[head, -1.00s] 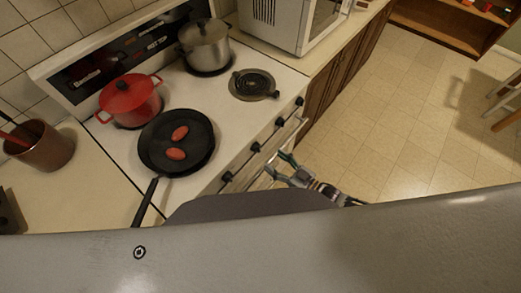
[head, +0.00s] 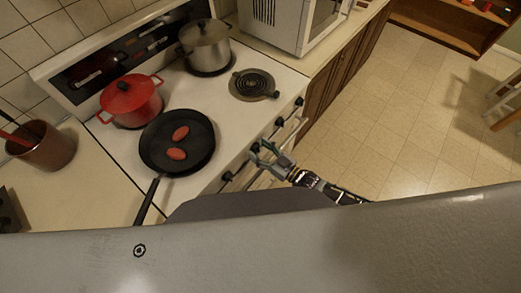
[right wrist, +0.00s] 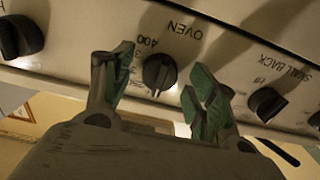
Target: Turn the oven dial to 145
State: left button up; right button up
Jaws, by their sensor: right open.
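The oven dial (right wrist: 159,73) is a black knob on the stove's front panel, under the upside-down word OVEN in the right wrist view. The number 400 shows beside it; I cannot read its exact setting. My right gripper (right wrist: 158,78) is open, with one green-padded finger on each side of the dial in that view. I cannot tell whether either finger touches it. In the head view, my right gripper (head: 258,154) is at the stove's front edge among the knobs and hides part of the panel. My left gripper is not in view.
Neighbouring knobs (right wrist: 267,103) and (right wrist: 20,37) flank the dial. On the stove (head: 222,125) stand a black pan (head: 196,152) with two reddish items, a red pot (head: 131,102) and a steel pot (head: 205,50). The floor (head: 390,130) to the right is clear.

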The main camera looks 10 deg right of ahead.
jog(key=c, duration=1.1)
jog(key=shift+o, duration=0.2)
jog(key=shift+m, duration=0.7)
jog(key=o, duration=1.1)
jog(key=shift+c, duration=0.2)
jog(key=shift+s+d, duration=0.1)
jog(key=shift+d, duration=0.05)
jog(key=v, duration=1.1)
jog(key=shift+s+d, duration=0.2)
jog(key=shift+d, duration=0.05)
